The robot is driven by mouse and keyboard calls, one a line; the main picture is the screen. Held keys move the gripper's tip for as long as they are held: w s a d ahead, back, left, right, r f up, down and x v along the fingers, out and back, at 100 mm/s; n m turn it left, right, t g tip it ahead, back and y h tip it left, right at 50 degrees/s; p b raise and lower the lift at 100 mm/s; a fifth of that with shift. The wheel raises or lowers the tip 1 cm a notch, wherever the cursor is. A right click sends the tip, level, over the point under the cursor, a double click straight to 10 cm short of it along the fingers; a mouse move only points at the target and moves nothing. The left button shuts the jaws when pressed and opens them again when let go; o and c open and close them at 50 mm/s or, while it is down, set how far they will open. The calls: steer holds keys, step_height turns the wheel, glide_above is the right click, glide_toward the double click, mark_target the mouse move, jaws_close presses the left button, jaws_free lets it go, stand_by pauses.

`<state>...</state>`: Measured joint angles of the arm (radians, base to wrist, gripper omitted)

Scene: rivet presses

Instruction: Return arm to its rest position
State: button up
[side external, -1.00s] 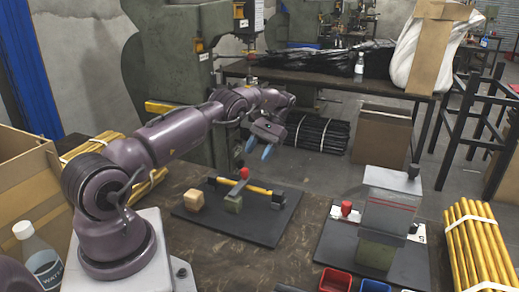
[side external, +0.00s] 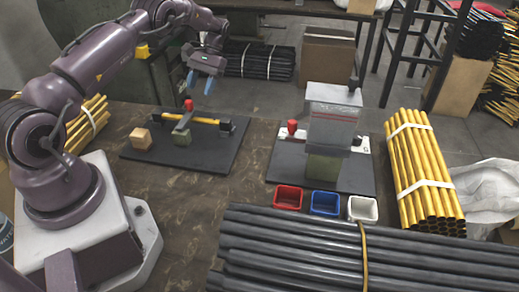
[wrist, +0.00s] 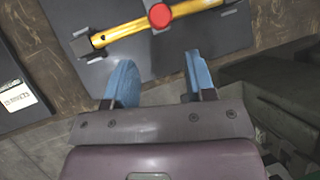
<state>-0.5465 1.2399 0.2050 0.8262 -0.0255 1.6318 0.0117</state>
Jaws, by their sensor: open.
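My gripper (side external: 200,82) is open and empty, with two blue fingertips pointing down. In the side view it appears just above and behind the fixture with a yellow tube, apart from it. In the wrist view my gripper (wrist: 160,62) has a clear gap between its fingers. The yellow tube (wrist: 122,32) lies across the dark fixture plate (wrist: 90,72) under a red knob (wrist: 159,15). In the side view the yellow tube (side external: 203,121) and the red knob (side external: 188,104) sit on the left plate, beside a wooden block (side external: 141,138).
A press with a clear guard (side external: 333,115) stands on the right plate. Red (side external: 288,197), blue (side external: 325,203) and white (side external: 362,208) bins sit before it. Yellow tubes (side external: 420,165) are bundled at right, dark tubes (side external: 330,250) in front. The bench between arm and dark tubes is clear.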

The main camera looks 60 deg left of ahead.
steer(key=s+d+r+m+t+y, duration=0.2)
steer(key=d+r+t, duration=0.3)
steer(key=d+r, duration=0.9)
steer(key=s+d+r+m+t, duration=0.2)
steer(key=s+d+r, duration=0.3)
steer(key=s+d, duration=0.3)
steer(key=s+d+r+m+t, duration=0.3)
steer(key=s+d+r+t, duration=0.1)
steer(key=s+d, duration=0.3)
steer(key=shift+s+d+r+m+t, duration=0.3)
steer(key=shift+s+d+r+t, duration=0.1)
steer(key=shift+d+r, duration=0.35)
